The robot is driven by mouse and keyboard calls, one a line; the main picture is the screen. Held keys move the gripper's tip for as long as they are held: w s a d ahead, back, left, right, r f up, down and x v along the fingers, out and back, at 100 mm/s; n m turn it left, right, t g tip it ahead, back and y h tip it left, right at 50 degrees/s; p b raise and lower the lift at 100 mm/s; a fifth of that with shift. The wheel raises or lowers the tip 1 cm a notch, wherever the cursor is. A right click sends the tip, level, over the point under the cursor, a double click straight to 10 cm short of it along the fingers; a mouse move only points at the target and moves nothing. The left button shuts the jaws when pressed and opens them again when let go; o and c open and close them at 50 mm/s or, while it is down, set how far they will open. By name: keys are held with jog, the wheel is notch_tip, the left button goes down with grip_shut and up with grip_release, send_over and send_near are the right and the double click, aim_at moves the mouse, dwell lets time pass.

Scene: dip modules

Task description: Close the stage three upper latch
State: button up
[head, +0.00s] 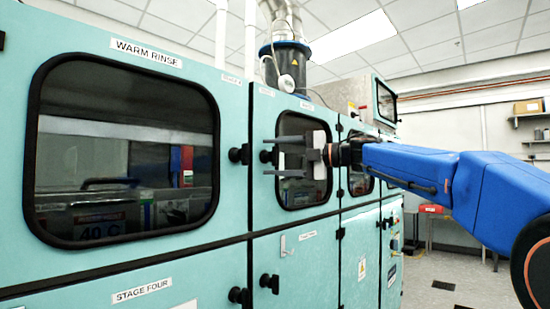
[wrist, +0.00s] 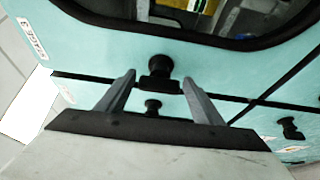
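The cabinet's upper doors carry black latches near the seam right of the WARM RINSE window, a left latch (head: 235,155) and a right latch (head: 246,154) close together. Which one is the stage three upper latch I cannot read from the small labels. My gripper (head: 268,156) is open, its two fingers pointing left toward these latches. In the wrist view, my gripper (wrist: 158,88) has its fingers spread, with a black knob latch (wrist: 159,67) showing between and beyond them. A second black latch (wrist: 153,106) lies across the seam, nearer the gripper's base. No contact is clear.
Windows have black frames (head: 215,170).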

jog(key=shift+d, duration=0.1)
jog(key=v, duration=1.7)
jog(key=shift+s+d, duration=0.1)
jog(key=shift+s, duration=0.05)
